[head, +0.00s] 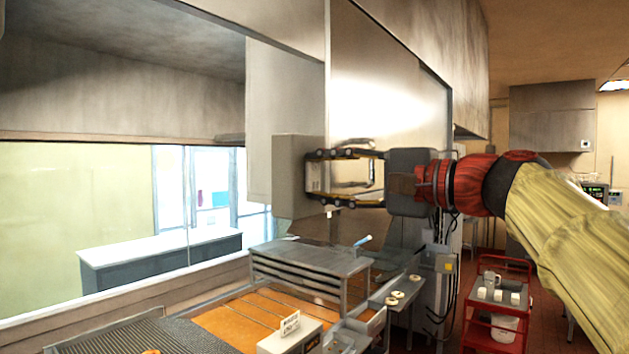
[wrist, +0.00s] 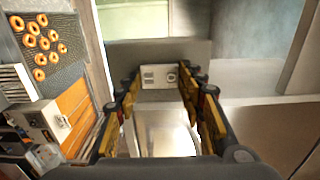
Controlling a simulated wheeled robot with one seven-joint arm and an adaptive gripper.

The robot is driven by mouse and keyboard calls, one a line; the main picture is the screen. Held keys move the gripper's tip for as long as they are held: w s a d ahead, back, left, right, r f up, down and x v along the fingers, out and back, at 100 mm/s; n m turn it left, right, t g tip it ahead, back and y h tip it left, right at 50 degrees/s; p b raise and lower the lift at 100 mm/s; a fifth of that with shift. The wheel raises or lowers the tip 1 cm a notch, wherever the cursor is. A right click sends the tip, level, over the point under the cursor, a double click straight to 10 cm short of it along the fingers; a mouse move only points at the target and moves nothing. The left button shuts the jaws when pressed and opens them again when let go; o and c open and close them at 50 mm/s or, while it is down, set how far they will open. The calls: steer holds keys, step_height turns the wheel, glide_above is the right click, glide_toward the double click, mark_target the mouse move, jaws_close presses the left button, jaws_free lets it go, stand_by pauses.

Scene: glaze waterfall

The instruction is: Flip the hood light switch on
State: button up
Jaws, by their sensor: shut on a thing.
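The steel hood (head: 390,80) rises just behind my gripper. Below stand a tiered steel rack (head: 310,262) and an orange counter (head: 240,318). A tray of doughnuts (wrist: 48,45) shows in the wrist view. A red cart (head: 497,305) stands at the right.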

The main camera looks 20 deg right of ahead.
steer(key=o, duration=1.2)
steer(key=v, duration=1.2)
steer(key=shift+f, duration=0.1)
